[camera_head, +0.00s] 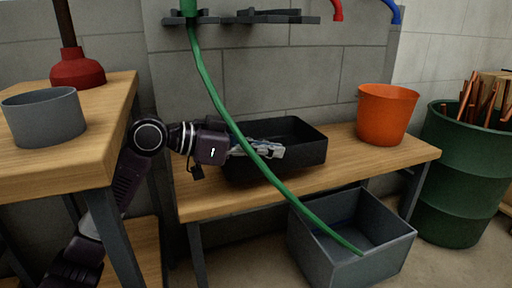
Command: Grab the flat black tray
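The black tray (304,154) sits upright on the wooden bench against the block wall. It is an open rectangular box with low walls. My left gripper (276,152) reaches in from the left at the tray's near side, its fingers pointing right across the tray's front. A green hose (213,92) hangs down in front of the tray and crosses over my gripper's fingers. The hose hides part of the fingers, so I cannot tell whether they are open or shut, or whether they touch the tray. My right gripper is not in view.
An orange bucket (385,115) stands on the bench (400,157) right of the tray. A grey bin (345,255) on the floor holds the hose's lower end. A green barrel (462,170) is at right. A grey pot (45,118) and plunger (78,70) stand on the left table.

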